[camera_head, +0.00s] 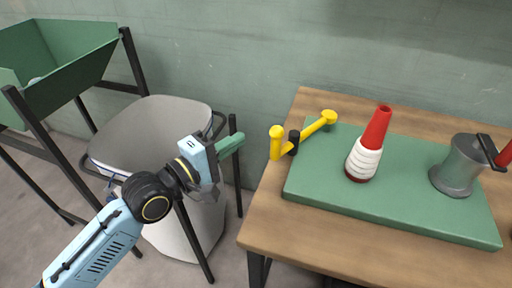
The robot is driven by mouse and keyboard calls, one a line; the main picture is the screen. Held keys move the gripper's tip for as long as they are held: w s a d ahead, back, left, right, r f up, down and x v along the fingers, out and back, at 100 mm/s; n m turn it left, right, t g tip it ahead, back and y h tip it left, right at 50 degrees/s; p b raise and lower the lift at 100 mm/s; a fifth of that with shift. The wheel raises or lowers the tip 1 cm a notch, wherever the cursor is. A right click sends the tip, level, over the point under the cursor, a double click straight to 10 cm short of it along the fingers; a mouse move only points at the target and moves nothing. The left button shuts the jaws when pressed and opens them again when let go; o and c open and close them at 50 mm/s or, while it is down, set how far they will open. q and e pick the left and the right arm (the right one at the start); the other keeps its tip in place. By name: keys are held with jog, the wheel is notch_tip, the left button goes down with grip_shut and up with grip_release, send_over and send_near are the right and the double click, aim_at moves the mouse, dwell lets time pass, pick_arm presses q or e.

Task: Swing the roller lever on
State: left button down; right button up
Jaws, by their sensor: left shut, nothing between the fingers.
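The yellow lever (317,125) stands at the back left corner of the green base plate on the table. It has a rounded yellow end at the back right, a black joint (294,138) in the middle and an upright yellow roller-like piece (276,144) at the front left. My left gripper (212,180) is to the left of the table, clear of the lever. It is shut and empty, and its fingertips are partly hard to make out. My right gripper is not in view.
The green plate (400,207) lies on the wooden table (275,225). It carries a red cone (377,127) with white yarn and a grey cylinder (458,170) with a black strip. A grey-topped bin (150,120) and a green trough (75,60) on black legs stand left.

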pick_arm(q)
jog(key=shift+s+d+b, duration=0.15)
jog(key=shift+d, duration=1.05)
jog(key=shift+s+d+b, duration=0.15)
jog(key=shift+d, duration=1.05)
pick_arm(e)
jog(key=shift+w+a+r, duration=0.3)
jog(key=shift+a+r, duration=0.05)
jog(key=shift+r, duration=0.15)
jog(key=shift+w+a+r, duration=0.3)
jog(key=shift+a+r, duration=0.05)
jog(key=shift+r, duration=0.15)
